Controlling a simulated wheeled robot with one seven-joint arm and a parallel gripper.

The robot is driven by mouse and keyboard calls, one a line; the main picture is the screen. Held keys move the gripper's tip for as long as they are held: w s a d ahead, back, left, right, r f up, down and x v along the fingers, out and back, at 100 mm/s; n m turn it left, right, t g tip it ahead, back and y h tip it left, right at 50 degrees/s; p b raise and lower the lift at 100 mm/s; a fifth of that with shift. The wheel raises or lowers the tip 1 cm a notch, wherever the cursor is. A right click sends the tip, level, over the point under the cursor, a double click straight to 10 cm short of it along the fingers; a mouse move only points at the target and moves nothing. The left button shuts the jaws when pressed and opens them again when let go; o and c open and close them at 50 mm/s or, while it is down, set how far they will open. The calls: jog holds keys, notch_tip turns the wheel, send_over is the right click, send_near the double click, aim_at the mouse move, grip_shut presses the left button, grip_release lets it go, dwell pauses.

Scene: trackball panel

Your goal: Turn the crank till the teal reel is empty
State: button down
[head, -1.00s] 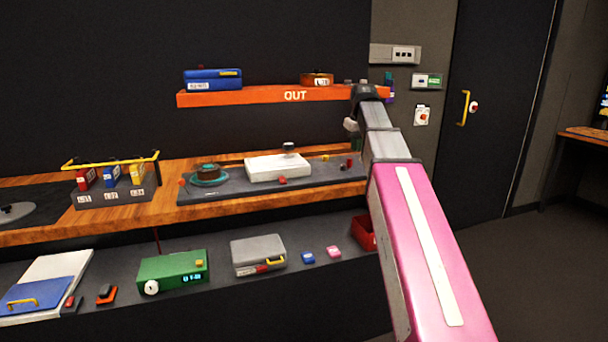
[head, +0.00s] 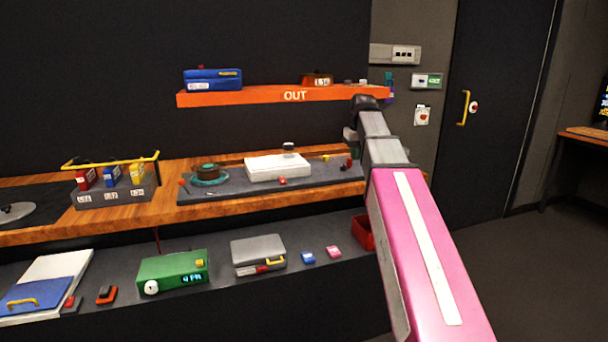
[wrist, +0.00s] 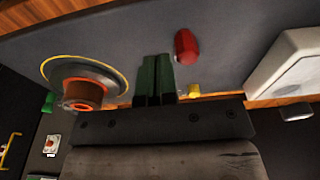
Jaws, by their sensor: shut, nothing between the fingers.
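The teal reel (head: 212,182) lies on the grey panel at the left in the head view, with a dark brown winding on its hub. A red upright knob (wrist: 186,46), perhaps the crank's handle, stands near my fingers in the wrist view; no crank arm shows clearly. A second, yellow-rimmed reel (wrist: 110,76) with a brown and orange winding lies on the other side of my fingers. My gripper (wrist: 153,62) is shut and empty, with dark green fingers between that reel and the knob, apart from the knob. In the head view my arm hides most of this area.
A white box (head: 275,168) stands mid-panel; it also shows in the wrist view (wrist: 290,72). A small yellow block (wrist: 194,90) is near my fingers. The orange OUT shelf (head: 250,97) hangs above the panel. A lower shelf (head: 220,300) holds cases and small blocks.

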jog(key=shift+f, duration=1.1)
jog(key=shift+s+a, duration=0.3)
jog(key=shift+s+a, duration=0.1)
jog(key=shift+s+a, duration=0.2)
jog(key=shift+a, duration=0.1)
jog(key=shift+a, duration=0.1)
